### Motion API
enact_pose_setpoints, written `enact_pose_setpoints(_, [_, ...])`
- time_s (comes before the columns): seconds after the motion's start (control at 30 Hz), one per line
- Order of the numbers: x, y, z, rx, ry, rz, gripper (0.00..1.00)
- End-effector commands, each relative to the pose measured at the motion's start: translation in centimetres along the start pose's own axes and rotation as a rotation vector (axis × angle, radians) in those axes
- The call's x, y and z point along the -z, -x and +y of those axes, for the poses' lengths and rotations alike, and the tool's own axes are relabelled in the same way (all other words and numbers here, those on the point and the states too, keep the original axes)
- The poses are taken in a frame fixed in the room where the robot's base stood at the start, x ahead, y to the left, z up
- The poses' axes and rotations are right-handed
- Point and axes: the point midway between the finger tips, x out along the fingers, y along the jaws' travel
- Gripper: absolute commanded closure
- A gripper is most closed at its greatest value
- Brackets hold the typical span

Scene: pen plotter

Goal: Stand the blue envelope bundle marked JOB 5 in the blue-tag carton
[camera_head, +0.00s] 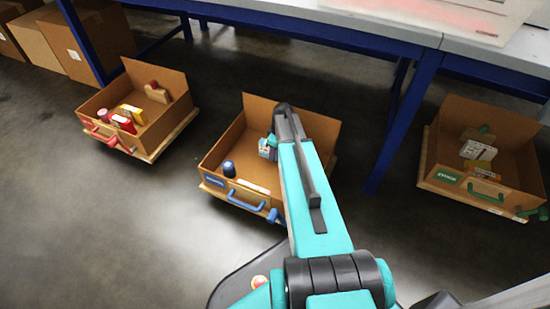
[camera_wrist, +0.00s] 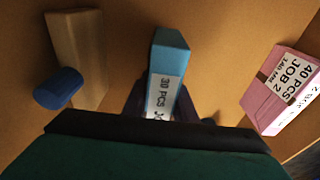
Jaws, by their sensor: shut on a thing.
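The blue envelope bundle (camera_wrist: 170,55) stands upright between my gripper's fingers (camera_wrist: 160,108) in the wrist view. Its white label reads "30 PCS JO"; the rest is hidden, so the job number cannot be read. My gripper is shut on it. In the head view my gripper (camera_head: 272,143) is inside the blue-tag carton (camera_head: 212,182), with the light blue bundle (camera_head: 266,150) showing beside it. My arm covers part of the carton. Whether the bundle touches the carton floor cannot be told.
A pink JOB 2 bundle (camera_wrist: 285,90) is right of my gripper; a wooden block with a blue knob (camera_wrist: 75,55) is left. A dark blue cylinder (camera_head: 228,169) is in the carton. A red-handled carton (camera_head: 165,128) and green-handled carton (camera_head: 512,135) stand apart. A blue table frame (camera_head: 405,125) is behind.

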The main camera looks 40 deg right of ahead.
Motion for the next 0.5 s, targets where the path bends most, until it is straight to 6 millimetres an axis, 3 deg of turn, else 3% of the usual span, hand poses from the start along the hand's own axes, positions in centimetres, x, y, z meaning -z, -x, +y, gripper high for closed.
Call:
enact_pose_setpoints(0.03, [-0.1, -1.1, 0.0, 0.001, 0.000, 0.000, 1.00])
enact_pose_setpoints(0.2, [-0.4, -2.8, 0.0, 0.002, 0.000, -0.001, 1.00])
enact_pose_setpoints(0.5, [-0.5, -2.9, 0.0, 0.001, 0.000, 0.000, 1.00])
